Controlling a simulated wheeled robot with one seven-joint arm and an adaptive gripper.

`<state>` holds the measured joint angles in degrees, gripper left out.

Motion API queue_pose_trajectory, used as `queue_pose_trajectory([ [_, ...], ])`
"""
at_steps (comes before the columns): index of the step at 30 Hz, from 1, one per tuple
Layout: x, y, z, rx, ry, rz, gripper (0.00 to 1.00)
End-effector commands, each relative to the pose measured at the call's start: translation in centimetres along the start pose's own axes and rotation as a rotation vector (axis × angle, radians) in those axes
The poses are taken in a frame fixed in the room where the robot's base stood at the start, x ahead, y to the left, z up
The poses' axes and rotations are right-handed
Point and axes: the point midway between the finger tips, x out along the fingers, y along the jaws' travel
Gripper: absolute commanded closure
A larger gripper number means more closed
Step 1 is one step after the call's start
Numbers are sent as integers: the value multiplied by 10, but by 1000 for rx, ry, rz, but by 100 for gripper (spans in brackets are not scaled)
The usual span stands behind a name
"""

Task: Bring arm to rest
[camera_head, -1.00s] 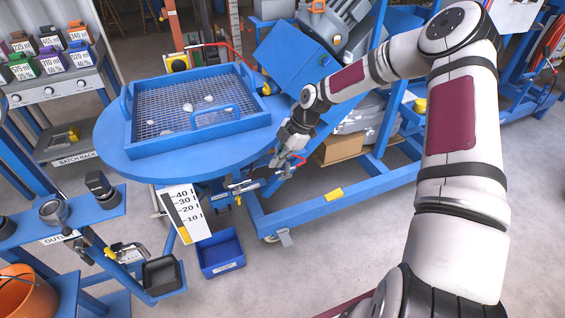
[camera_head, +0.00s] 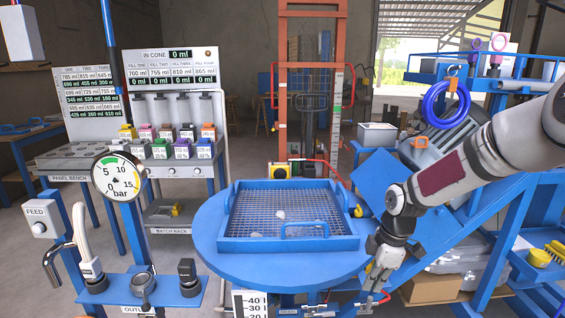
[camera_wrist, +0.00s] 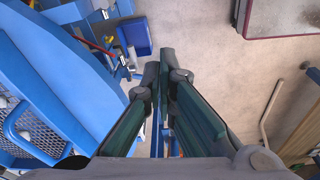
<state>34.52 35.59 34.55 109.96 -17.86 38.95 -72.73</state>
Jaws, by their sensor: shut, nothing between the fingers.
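My gripper (camera_head: 378,290) hangs at the right edge of the round blue table in the head view, pointing down. My arm comes in from the right of the picture, bent at the elbow. In the wrist view my gripper (camera_wrist: 163,72) has its two dark fingers close together at the tips, with nothing between them. The gripper is beside the table rim, over the side of the blue frame; I cannot tell whether it touches anything.
The blue table (camera_head: 215,255) carries a blue mesh tray (camera_head: 340,242) with a few pale lumps. A slanted blue panel (camera_head: 385,180) and frame stand close by my arm. A blue bin (camera_wrist: 134,36) lies below on the floor. Open floor (camera_wrist: 225,60) shows beneath the gripper.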

Motion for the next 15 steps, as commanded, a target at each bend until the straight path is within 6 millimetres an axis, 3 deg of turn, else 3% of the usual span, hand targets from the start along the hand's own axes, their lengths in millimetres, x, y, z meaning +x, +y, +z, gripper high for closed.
queue_pose_trajectory([
  [1, -21, -10, -2, 38, -39, 13, 100],
  [3, -43, -24, -3, 107, -84, 26, 100],
  [15, -165, -116, -10, 559, -206, 192, 100],
])
